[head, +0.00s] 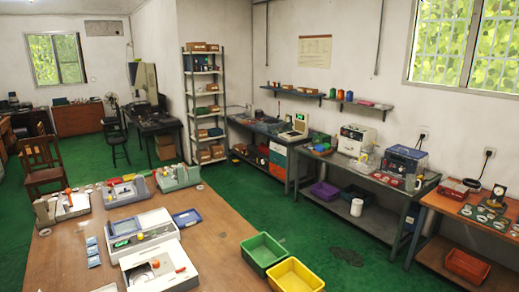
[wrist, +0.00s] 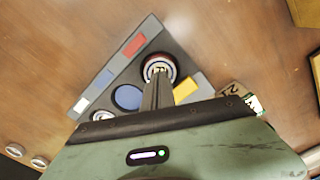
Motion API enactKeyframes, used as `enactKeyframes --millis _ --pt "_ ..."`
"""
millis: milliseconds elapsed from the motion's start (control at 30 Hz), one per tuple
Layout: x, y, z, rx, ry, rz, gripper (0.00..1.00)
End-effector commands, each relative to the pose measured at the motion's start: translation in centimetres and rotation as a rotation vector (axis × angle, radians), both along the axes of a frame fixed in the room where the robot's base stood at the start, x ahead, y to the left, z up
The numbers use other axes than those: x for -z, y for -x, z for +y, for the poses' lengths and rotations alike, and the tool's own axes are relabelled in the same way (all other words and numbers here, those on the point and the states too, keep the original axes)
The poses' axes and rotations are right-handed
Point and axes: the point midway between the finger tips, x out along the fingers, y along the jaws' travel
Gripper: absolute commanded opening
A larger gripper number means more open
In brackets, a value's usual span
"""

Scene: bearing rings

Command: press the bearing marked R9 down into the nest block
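In the wrist view a grey block or tray (wrist: 128,68) lies on the brown table, set at an angle. A round bearing-like ring (wrist: 160,66) with a pale rim sits on it; no R9 mark can be read. My gripper (wrist: 158,76) has its dark fingers together in one narrow post, with the tips over this ring. I cannot tell whether they touch it. No gap shows between the fingers. A blue disc or round recess (wrist: 127,97) lies left of the ring, and another pale ring (wrist: 103,115) lies further left. My gripper is not in the head view.
The grey block carries red (wrist: 134,45), blue and yellow patches (wrist: 186,90). Two small round pieces (wrist: 38,161) lie at the lower left. In the head view the table holds several devices, a green bin (head: 263,252) and a yellow bin (head: 294,275).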

Motion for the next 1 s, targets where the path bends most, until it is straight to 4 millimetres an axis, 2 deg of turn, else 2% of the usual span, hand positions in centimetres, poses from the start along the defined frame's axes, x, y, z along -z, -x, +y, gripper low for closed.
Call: enactKeyframes --millis 533,1000 --pt "0.07 0.00 -0.01 0.000 0.000 0.000 0.00" --pt "0.98 -0.02 0.01 0.000 0.000 0.000 0.00"
